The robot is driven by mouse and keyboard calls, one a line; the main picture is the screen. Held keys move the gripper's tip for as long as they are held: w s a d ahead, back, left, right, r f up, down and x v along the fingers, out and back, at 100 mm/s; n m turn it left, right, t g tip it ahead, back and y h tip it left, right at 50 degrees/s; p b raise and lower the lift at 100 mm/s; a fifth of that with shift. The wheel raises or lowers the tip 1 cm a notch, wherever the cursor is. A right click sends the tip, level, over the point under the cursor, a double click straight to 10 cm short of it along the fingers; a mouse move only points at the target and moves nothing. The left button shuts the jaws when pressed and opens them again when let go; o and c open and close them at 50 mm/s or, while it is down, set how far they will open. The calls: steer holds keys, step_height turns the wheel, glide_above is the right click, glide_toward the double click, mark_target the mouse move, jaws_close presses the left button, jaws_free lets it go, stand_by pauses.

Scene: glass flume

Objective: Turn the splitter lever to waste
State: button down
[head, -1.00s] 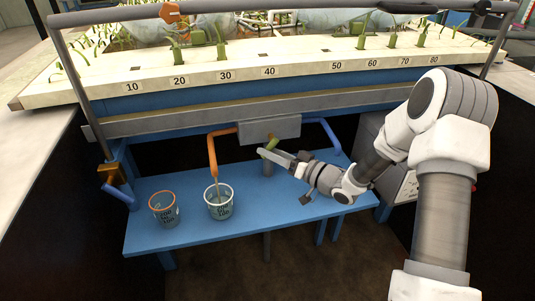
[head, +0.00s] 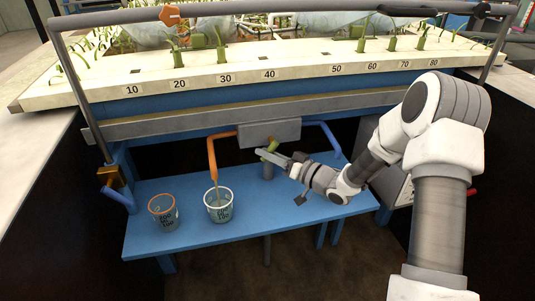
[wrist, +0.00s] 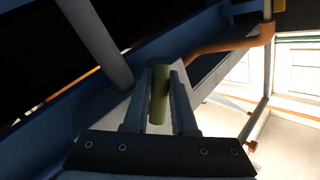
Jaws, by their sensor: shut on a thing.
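The splitter is a grey box (head: 285,131) under the flume's front edge. An orange pipe (head: 212,155) leaves its left side and a blue pipe (head: 326,132) its right side. The short green lever (head: 272,146) is below the box; it also shows in the wrist view (wrist: 158,105). My gripper (head: 268,154) comes from the right and is shut on the lever, one finger on each side. The fingers partly hide the lever in the head view. The orange pipe's lower end is over the white-rimmed basket (head: 222,211), with a stream falling into it.
An orange-rimmed basket (head: 164,218) stands to the left on the blue shelf (head: 270,228). The numbered flume edge (head: 300,73) and a grey rail (head: 230,112) overhang the shelf. A grey cabinet (head: 391,184) stands behind my arm. The shelf's front middle is clear.

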steer(key=shift+p, duration=0.3)
steer(key=shift+w+d+n+g+h+p, duration=0.1)
steer(key=shift+d+n+g+h+p, duration=0.15)
steer(key=shift+n+h+p, duration=0.25)
steer(key=shift+d+n+g+h+p, duration=0.1)
steer(key=shift+n+g+h+p, duration=0.15)
steer(key=shift+n+h+p, duration=0.25)
steer(key=shift+w+d+f+n+h+p, duration=0.15)
steer(key=shift+d+n+h+p, duration=0.1)
steer(key=shift+n+h+p, duration=0.25)
steer(key=shift+s+d+f+n+h+p, duration=0.1)
steer(key=shift+d+n+h+p, duration=0.15)
steer(key=shift+n+h, duration=0.35)
steer(key=shift+w+g, duration=0.1)
steer(key=shift+g, duration=0.2)
steer(key=c, duration=0.7)
jaws_free()
steer(key=shift+c, duration=0.2)
steer(key=p+v, duration=0.4)
steer(key=v, duration=1.3)
steer(key=shift+s, duration=0.25)
